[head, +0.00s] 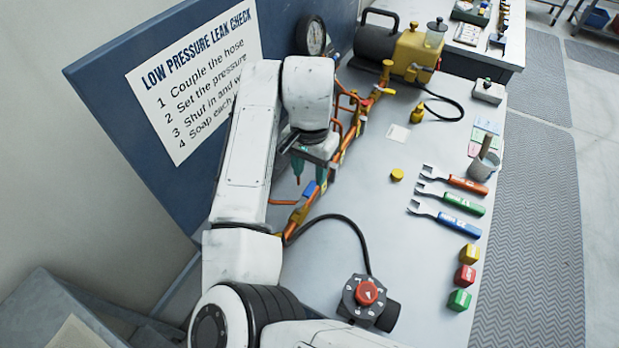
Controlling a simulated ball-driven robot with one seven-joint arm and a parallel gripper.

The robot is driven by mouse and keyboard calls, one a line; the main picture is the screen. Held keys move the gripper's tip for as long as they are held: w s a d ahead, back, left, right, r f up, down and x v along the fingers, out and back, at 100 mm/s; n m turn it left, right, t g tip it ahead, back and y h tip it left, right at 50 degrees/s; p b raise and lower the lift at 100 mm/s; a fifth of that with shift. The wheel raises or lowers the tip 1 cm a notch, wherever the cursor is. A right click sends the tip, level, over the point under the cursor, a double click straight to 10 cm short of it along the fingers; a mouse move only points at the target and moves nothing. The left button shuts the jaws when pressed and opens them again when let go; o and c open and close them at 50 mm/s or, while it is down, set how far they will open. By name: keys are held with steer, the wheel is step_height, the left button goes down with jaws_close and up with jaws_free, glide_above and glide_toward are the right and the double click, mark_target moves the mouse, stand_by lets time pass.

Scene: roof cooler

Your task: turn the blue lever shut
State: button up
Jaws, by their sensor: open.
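The blue lever (309,189) sits on the orange pipework (298,214) that runs along the back of the table, beside the board. Only a small part of the lever shows, so I cannot tell its exact angle. My gripper (314,169) hangs just above and beyond the lever, its teal fingertips pointing down. It is open, with nothing seen between the fingers. I cannot tell whether a finger touches the lever. My arm hides part of the pipework and the board.
A round gauge (311,36) and a yellow pump (416,55) stand at the far end. A black hose (352,232) curves to a regulator with a red knob (367,292). Three wrenches (447,201) and coloured blocks (466,277) lie at right. The table's middle is fairly clear.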

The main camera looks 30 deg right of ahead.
mark_target(310, 188)
steer(key=shift+f, duration=2.2)
jaws_close()
